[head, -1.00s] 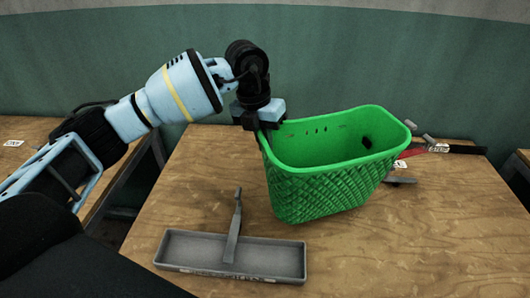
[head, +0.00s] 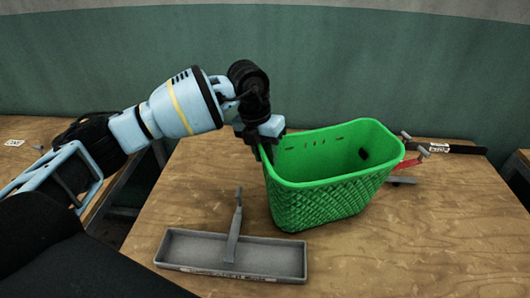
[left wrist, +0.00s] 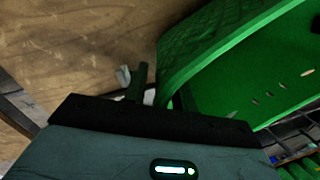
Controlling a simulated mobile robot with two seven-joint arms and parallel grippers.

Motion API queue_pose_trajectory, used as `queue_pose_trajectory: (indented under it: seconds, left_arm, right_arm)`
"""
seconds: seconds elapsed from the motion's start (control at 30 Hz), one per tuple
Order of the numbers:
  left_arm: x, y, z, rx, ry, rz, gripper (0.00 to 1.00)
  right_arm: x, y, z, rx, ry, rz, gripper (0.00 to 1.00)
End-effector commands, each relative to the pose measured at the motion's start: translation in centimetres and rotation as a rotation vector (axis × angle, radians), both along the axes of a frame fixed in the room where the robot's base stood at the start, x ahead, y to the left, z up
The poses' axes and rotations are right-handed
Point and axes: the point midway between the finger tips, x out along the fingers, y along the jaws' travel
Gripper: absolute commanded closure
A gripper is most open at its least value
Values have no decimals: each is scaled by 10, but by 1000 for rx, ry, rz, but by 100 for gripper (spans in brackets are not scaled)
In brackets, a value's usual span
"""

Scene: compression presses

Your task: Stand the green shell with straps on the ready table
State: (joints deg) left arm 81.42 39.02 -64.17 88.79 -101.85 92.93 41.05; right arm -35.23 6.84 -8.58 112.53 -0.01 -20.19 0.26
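The green shell (head: 325,200), a basket-like tub with a woven outer wall, is at the middle of the wooden table (head: 400,250), opening up. I cannot tell whether its base touches the tabletop. Its straps are not clearly visible; a dark patch shows inside its right wall. My left gripper (head: 268,150) is at the shell's left rim, with the rim between its fingers. In the left wrist view the shell (left wrist: 235,80) fills the right, one finger outside the wall and one inside. My right gripper is not in view.
A grey tray-like press part (head: 200,248) with an upright handle lies front left of the shell. A black bar with a red part (head: 410,163) lies behind right. Another wooden table (head: 30,130) stands left, across a gap. The front right tabletop is clear.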

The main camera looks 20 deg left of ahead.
Motion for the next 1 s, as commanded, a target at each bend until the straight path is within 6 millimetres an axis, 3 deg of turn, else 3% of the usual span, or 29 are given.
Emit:
queue_pose_trajectory:
  seconds: [0.33,0.8,1.0]
  left_arm:
    - [0,2,13,-1,-2,0,73]
    - [-6,16,98,0,-2,0,73]
    - [-8,19,116,0,1,0,73]
  right_arm:
    - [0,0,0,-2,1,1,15]
    - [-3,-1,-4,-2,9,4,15]
    - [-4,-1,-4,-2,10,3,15]
